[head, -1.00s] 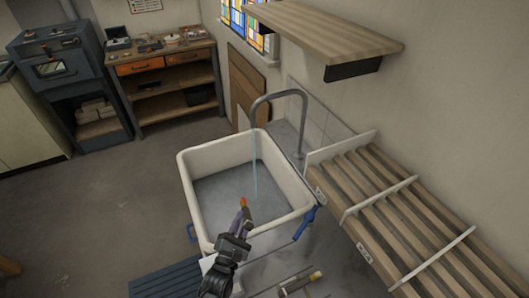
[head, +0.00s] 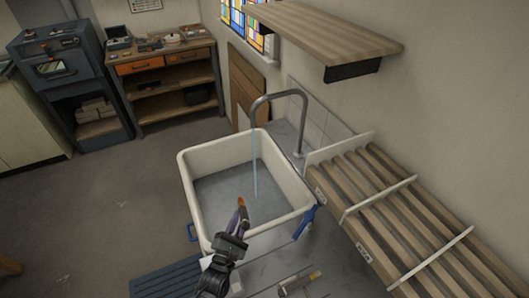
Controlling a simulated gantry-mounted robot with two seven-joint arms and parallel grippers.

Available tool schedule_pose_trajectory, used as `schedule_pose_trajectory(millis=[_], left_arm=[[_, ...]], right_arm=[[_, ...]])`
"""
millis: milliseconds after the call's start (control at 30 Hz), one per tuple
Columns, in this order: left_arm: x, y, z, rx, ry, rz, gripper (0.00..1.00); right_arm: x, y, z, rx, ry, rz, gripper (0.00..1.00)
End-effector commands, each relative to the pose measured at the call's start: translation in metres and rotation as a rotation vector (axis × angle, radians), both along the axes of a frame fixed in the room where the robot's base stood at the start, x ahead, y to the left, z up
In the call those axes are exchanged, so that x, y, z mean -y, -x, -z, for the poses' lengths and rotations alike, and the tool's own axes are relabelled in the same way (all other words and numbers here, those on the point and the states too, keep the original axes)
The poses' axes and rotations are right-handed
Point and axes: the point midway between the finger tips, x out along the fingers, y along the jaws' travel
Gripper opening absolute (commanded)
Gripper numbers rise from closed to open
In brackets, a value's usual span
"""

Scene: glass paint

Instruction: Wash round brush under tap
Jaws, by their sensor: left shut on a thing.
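The round brush (head: 240,207) has an orange-brown tip that points up and away from me, over the near part of the white sink (head: 184,172). My left gripper (head: 238,232) is shut on the brush at the sink's near rim. The gripper hides the lower part of the brush. The curved grey tap (head: 254,108) stands at the sink's right back side. A thin blue stream of water (head: 255,172) runs from it down into the sink. The brush tip is near the stream's lower end in the picture; I see a gap between them. My right gripper is not in view.
A slatted wooden rack (head: 400,210) with white dividers stands right of the sink. A wooden shelf (head: 325,32) hangs above. A blue handle (head: 306,220) sticks out at the sink's right corner. Another brush-like tool (head: 300,282) lies at the bottom. Blue slats (head: 165,282) lie at lower left.

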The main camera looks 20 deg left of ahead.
Motion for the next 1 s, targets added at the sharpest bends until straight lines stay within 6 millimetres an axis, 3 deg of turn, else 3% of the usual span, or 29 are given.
schedule_pose_trajectory(millis=[500, 1000], left_arm=[[0.012, -0.002, 0.000, 0.001, 0.001, 0.001, 0.00], [0.002, 0.000, -0.001, 0.001, 0.000, 0.001, 0.00]], right_arm=[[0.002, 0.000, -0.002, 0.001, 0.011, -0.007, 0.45], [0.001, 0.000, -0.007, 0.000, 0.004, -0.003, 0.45]])
